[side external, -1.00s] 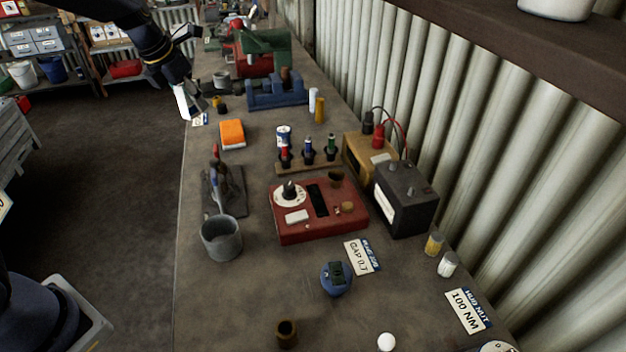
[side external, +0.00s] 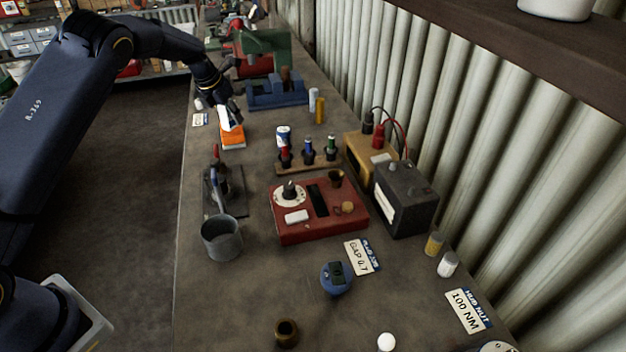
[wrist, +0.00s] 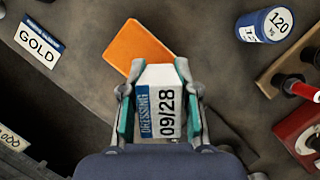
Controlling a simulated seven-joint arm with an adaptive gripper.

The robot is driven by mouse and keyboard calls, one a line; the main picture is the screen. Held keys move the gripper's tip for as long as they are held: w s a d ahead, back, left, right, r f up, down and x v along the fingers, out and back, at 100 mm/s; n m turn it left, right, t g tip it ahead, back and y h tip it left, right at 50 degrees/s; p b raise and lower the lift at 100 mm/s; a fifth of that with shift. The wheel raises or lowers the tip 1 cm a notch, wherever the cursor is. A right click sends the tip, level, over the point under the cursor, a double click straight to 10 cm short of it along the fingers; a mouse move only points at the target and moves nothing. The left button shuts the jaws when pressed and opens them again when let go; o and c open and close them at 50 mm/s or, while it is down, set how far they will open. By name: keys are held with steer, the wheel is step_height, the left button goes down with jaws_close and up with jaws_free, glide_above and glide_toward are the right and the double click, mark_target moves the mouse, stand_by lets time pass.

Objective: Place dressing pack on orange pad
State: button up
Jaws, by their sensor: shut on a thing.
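The dressing pack (wrist: 160,103) is a white block labelled "DRESSING 09/28" in the wrist view. My gripper (wrist: 160,95) is shut on it, with a finger along each side. In the side external view the white pack (side external: 229,119) hangs from my gripper (side external: 231,108) at or just above the orange pad (side external: 233,138). The orange pad (wrist: 137,46) lies on the bench and shows beyond the pack in the wrist view, partly hidden by it. I cannot tell whether pack and pad touch.
A "GOLD" card (wrist: 39,41) lies left of the pad. A blue and white "120" can (wrist: 264,24) stands to the right, near a wooden rack of coloured-top pieces (side external: 307,160). A blue vise-like block (side external: 277,95) is behind. Bare bench surrounds the pad.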

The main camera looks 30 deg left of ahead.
steer(key=shift+f, duration=0.8)
steer(key=shift+f, duration=0.1)
steer(key=o, duration=0.9)
steer(key=shift+o, duration=0.2)
